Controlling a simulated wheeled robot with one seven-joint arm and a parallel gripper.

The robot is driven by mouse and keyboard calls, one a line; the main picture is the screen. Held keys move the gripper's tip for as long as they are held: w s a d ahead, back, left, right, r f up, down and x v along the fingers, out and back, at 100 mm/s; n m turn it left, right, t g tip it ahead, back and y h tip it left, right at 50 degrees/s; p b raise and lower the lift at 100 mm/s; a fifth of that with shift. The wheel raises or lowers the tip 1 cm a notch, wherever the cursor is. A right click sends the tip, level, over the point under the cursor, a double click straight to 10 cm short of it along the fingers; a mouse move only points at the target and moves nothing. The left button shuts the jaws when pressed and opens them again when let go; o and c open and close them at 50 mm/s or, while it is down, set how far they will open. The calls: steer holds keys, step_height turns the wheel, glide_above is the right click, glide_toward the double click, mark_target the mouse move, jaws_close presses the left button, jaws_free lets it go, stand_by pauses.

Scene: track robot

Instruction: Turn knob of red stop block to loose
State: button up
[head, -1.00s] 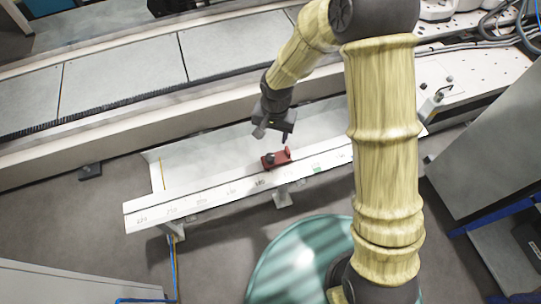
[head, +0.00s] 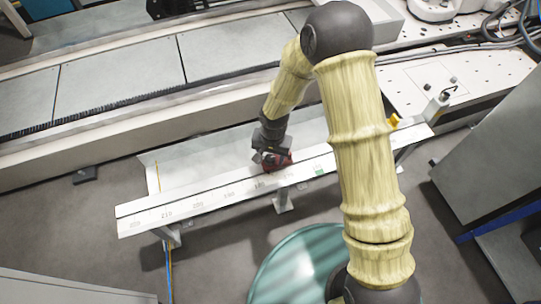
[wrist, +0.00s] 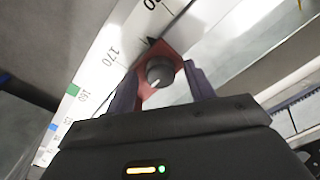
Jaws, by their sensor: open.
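The red stop block (head: 284,158) sits on the white rail with the printed scale (head: 190,207). In the head view my gripper covers most of it. In the wrist view the red block (wrist: 171,48) shows with its round black knob (wrist: 160,72) facing the camera; a light mark lies on the knob's lower left part. My gripper (wrist: 159,82) is open, with one dark finger on each side of the knob. I cannot tell whether the fingers touch it. The gripper (head: 270,160) also shows over the block in the head view.
A black pointer (wrist: 152,41) on the block lies by the scale, past the 170 mark. A green mark (head: 319,172) and a yellow piece (head: 393,121) are farther right along the rail. The conveyor (head: 120,85) runs behind it. A grey cabinet (head: 490,150) stands at the right.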

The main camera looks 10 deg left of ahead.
steer(key=shift+c, duration=0.2)
steer(key=c, duration=0.9)
